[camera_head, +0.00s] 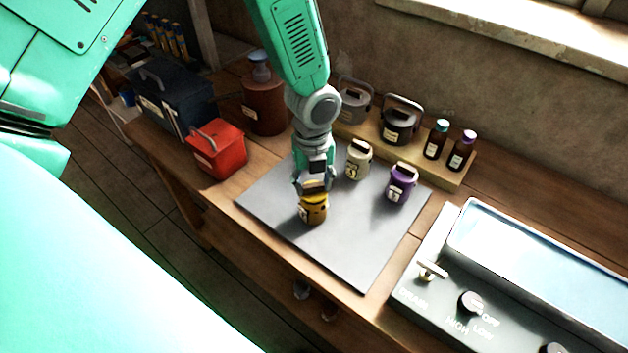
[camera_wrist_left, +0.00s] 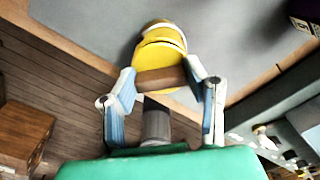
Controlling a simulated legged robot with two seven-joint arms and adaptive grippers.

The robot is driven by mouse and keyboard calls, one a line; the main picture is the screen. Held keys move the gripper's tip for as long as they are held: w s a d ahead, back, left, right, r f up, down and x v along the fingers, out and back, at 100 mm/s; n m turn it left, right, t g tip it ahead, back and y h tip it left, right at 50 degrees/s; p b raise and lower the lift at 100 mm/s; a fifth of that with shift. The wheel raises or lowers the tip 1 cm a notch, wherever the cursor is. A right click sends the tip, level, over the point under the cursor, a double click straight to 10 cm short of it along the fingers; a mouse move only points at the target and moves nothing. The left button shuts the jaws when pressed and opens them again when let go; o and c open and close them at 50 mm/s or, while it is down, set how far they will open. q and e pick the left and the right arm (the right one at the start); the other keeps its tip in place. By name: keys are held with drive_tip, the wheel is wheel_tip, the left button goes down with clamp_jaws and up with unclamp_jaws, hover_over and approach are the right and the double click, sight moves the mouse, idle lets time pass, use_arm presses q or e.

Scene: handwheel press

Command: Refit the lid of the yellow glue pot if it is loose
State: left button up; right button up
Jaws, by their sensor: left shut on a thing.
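The yellow glue pot (camera_head: 314,214) stands upright on the grey mat (camera_head: 365,255), near its left side. Its yellow lid (camera_wrist_left: 158,55) carries a brown block-shaped grip (camera_wrist_left: 163,78). My left gripper (camera_head: 314,188) comes down from above and is shut on that grip, one finger on each side, as the left wrist view also shows. The lid lies over the pot's top. I cannot tell whether it sits flush, since the gripper covers part of it. My right gripper is not in view.
A cream pot (camera_head: 358,160) and a purple pot (camera_head: 401,184) stand behind and to the right. A red box (camera_head: 218,152) is to the left. A wooden shelf (camera_head: 440,172) holds dark pots and bottles. A control panel (camera_head: 440,290) lies right. The mat's front is clear.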

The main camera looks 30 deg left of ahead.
use_arm(q)
drive_tip(key=shift+f+p, duration=0.45)
drive_tip(key=shift+p, duration=0.25)
idle(2.4)
drive_tip(key=o, duration=1.7)
drive_tip(key=shift+r+p, duration=0.4)
drive_tip(key=shift+r, duration=3.1)
clamp_jaws()
